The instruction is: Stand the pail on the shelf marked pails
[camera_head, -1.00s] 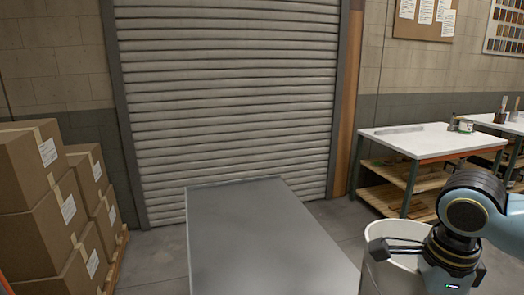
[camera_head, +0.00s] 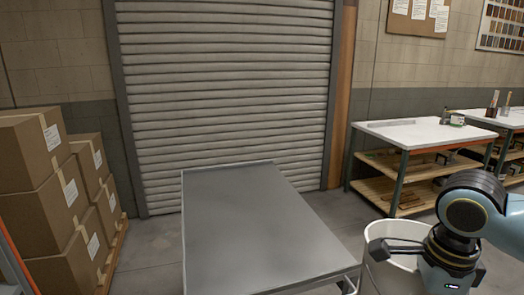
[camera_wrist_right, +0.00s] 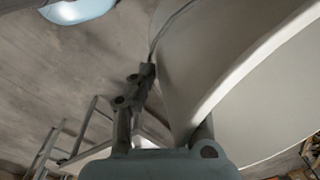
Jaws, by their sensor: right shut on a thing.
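The white pail (camera_head: 400,262) is at the lower right of the head view, open at the top and upright. My right gripper (camera_head: 384,250) is shut on the pail's wall near its rim. In the right wrist view the pail (camera_wrist_right: 210,60) fills the upper right, with a gripper finger (camera_wrist_right: 140,100) against its side. The pail's lower part is cut off by the frame edge. No shelf marked pails can be made out. My left gripper is not in view.
A grey metal-topped table (camera_head: 250,225) stands ahead, before a roller shutter (camera_head: 225,100). Stacked cardboard boxes (camera_head: 50,210) are at the left. A white-topped workbench (camera_head: 420,135) with wooden lower shelves stands at the right. Open floor lies between table and workbench.

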